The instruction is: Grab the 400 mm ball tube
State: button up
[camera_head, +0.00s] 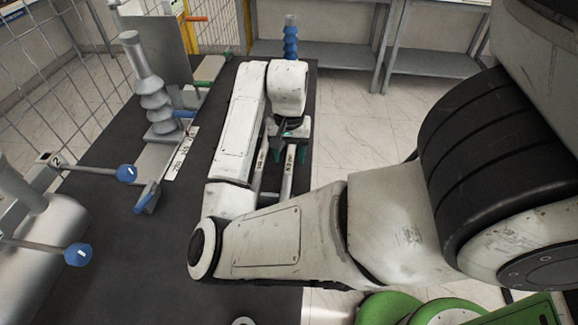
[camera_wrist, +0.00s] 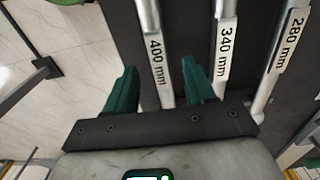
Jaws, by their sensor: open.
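The 400 mm ball tube (camera_wrist: 150,18) is a grey metal rod with a white "400 mm" label. In the wrist view it runs between the two green fingers of my gripper (camera_wrist: 158,68), which are open with a gap on each side of it. Its lower end passes behind the dark gripper bar. I cannot tell how far the fingers are above it. In the head view my gripper (camera_head: 286,146) points down over the rods on the dark table (camera_head: 110,195), and my arm hides part of them.
The 340 mm tube (camera_wrist: 226,85) lies to the right, close to the right finger, with the 280 mm tube (camera_wrist: 268,92) beyond it. A grey ribbed bushing (camera_head: 155,100) and blue-knobbed handles (camera_head: 126,173) stand on the table's left. Shelves (camera_head: 310,50) are behind.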

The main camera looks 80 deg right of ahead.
aim_at(289, 163)
notch_tip(289, 163, down, 3)
jog(key=shift+a+f, duration=0.1)
jog(key=shift+a, duration=0.05)
grip_shut()
dwell(0.4)
